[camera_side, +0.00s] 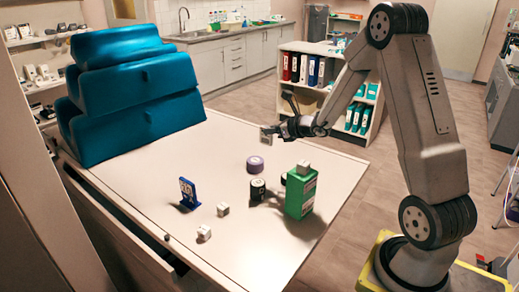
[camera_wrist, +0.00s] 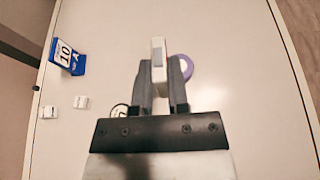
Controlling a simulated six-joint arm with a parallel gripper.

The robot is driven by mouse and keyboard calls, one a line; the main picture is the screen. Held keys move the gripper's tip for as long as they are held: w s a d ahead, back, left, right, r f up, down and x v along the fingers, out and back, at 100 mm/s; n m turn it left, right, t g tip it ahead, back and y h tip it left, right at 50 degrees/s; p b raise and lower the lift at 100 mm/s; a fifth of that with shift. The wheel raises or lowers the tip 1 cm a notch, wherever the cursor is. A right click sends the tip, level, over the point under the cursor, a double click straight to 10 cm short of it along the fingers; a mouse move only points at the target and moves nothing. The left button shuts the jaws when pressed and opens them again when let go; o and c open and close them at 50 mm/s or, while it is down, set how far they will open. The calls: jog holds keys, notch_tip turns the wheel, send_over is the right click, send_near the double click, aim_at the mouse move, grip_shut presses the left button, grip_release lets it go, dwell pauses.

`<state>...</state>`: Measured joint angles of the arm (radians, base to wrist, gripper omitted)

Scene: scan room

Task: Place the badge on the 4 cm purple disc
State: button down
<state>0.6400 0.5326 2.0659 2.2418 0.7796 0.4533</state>
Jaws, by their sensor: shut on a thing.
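My gripper (camera_side: 276,131) is shut on the badge (camera_side: 266,136), a small pale flat piece held above the table. In the wrist view the badge (camera_wrist: 158,50) stands edge-on between the two fingers of my gripper (camera_wrist: 159,66). The purple disc (camera_side: 255,164) lies on the table below the gripper in the side view. In the wrist view the disc (camera_wrist: 187,66) shows just right of the right finger, partly hidden by it. Nothing is seen on its visible part.
A blue number stand (camera_side: 188,193) and two white cubes (camera_side: 223,209) are left. Blue cushions (camera_side: 130,95) fill the back-left.

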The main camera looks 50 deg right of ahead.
jog(key=w+f, duration=0.2)
jog(key=w+d+f, duration=0.1)
jog(key=w+f, duration=0.1)
jog(key=w+d+f, duration=0.1)
jog(key=w+f, duration=0.1)
jog(key=shift+w+d+f, duration=0.1)
jog(key=shift+d+f, duration=0.05)
jog(key=shift+d, duration=0.05)
jog(key=shift+w+d+f, duration=0.1)
jog(key=shift+w+f, duration=0.15)
jog(key=shift+f, duration=1.6)
jog(key=shift+f, duration=0.1)
jog(key=c, duration=0.6)
grip_release()
jog(key=shift+s, duration=0.1)
jog(key=shift+v, duration=6)
